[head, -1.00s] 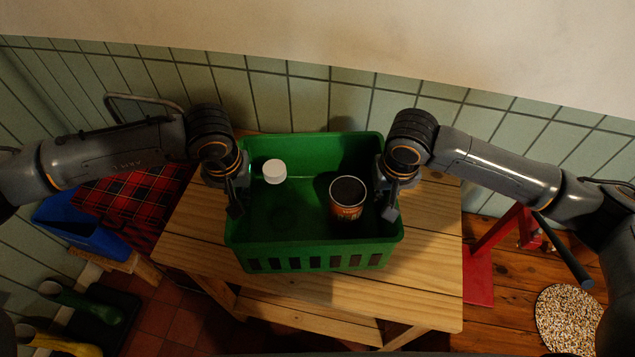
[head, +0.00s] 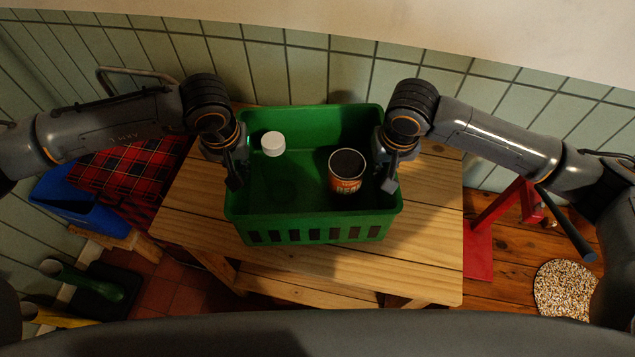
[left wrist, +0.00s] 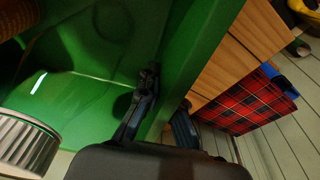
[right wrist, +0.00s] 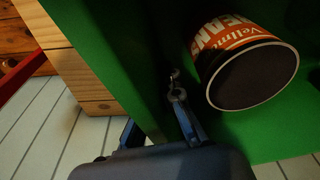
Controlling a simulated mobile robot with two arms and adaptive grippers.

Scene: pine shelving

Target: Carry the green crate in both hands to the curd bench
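The green crate (head: 318,223) sits level on a pine table (head: 430,262), with no clear gap below it. A white-lidded jar (head: 273,144) stands in its back left. A can labelled beans (head: 345,187) stands in its right half. My left gripper (head: 233,178) straddles the left wall; in the left wrist view one finger is inside and one outside. My right gripper (head: 389,180) straddles the right wall the same way, beside the can (right wrist: 250,78) in the right wrist view. Both look closed on the walls; the finger contact is partly hidden.
A red tartan cloth (head: 130,172) and blue bin (head: 72,205) are at left. Boots (head: 85,280) stand at lower left. A red stand (head: 483,240) and speckled round mat (head: 566,289) are at right. A tiled wall rises behind the table.

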